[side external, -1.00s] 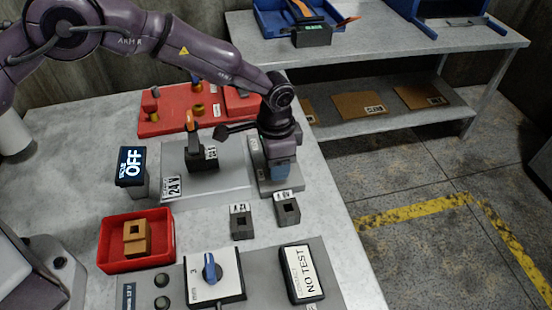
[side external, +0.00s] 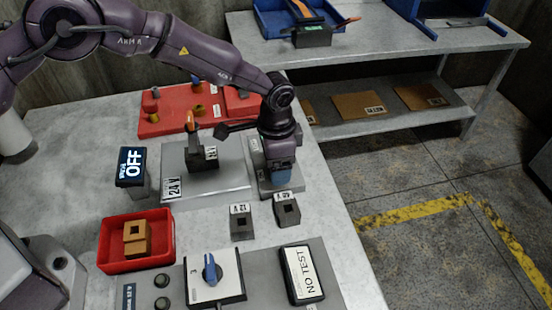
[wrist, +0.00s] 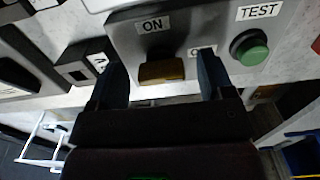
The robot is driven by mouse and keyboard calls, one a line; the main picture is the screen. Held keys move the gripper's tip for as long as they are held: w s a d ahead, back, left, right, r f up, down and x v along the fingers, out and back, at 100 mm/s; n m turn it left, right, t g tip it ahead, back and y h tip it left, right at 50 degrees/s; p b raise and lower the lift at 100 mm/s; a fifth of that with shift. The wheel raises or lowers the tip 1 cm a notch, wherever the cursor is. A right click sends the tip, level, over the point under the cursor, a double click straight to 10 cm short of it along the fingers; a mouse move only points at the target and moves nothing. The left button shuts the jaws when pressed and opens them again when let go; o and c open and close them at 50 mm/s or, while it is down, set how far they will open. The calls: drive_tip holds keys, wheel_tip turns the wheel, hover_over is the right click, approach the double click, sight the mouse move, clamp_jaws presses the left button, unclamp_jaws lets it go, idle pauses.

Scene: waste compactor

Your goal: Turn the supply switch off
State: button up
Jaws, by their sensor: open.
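The supply switch appears to be the amber-brown rocker (wrist: 162,72) on a grey panel (wrist: 190,22) in the wrist view. An ON label sits above its left end, and a label beginning with O is partly hidden by the right finger. Which way the rocker is tipped cannot be told. My gripper (wrist: 160,60) is open, with one dark finger on each side of the rocker; contact is not clear. In the side external view my gripper (side external: 281,178) points down over the panel (side external: 256,160) and hides the switch.
A green TEST button (wrist: 249,47) is right of the rocker. A 24 V unit with an upright orange-tipped lever (side external: 191,125) stands left of my gripper. A display (side external: 131,163) reads OFF. Small dark blocks (side external: 241,225) lie in front. A red tray (side external: 165,240) is front left.

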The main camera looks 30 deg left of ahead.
wheel_tip(320, 180, up, 13)
idle(0.4)
idle(0.4)
drive_tip(key=s+a+r+n+t, duration=0.2)
drive_tip(key=s+a+r, duration=0.4)
drive_tip(key=s, duration=0.3)
drive_tip(key=s+a+r+n+t, duration=0.1)
drive_tip(key=s+a+r+n, duration=0.3)
drive_tip(key=s+a, duration=0.5)
drive_tip(key=s+a+r+n+t, duration=0.2)
drive_tip(key=s+a+r+n, duration=0.1)
drive_tip(key=s+a+r, duration=0.4)
drive_tip(key=s+r, duration=0.1)
drive_tip(key=s, duration=0.2)
drive_tip(key=shift+s+a+t, duration=0.15)
drive_tip(key=shift+t, duration=0.15)
drive_tip(key=shift+r, duration=0.1)
